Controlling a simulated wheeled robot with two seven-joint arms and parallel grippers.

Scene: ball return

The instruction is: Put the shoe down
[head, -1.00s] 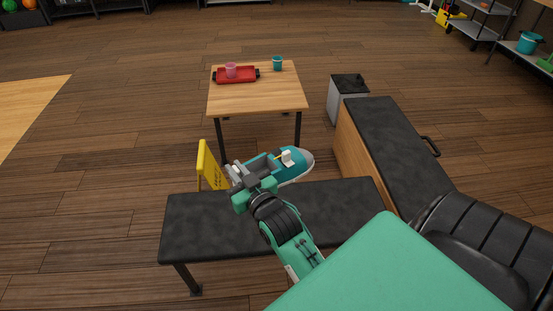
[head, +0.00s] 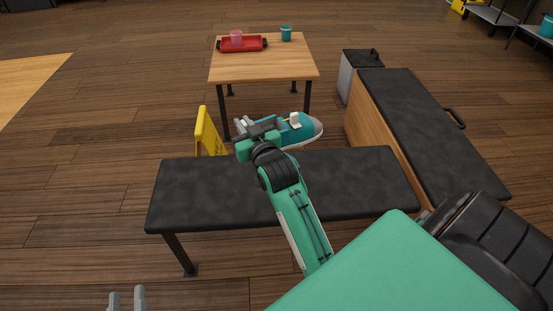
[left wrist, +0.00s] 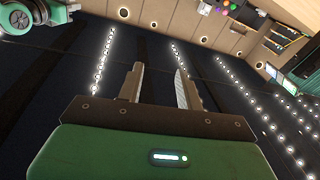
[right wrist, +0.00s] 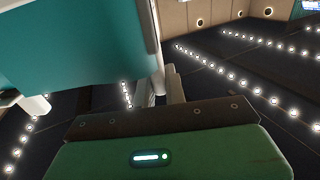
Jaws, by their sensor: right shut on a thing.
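The shoe (head: 303,130) is teal with a pale toe cap and white parts. It is held in my right gripper (head: 262,128), which is shut on it, and shows just beyond the far edge of the black bench (head: 190,190) in the head view. Its height above the floor is hard to tell. The shoe's teal side (right wrist: 80,45) fills the upper left of the right wrist view. My right gripper covers part of the shoe. My left gripper (head: 126,299) is at the bottom edge of the head view, and its fingers (left wrist: 158,88) are apart and empty in the left wrist view.
A yellow floor sign (head: 207,130) stands behind the bench. A black-topped wooden bench (head: 425,125) and grey bin (head: 355,78) stand right.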

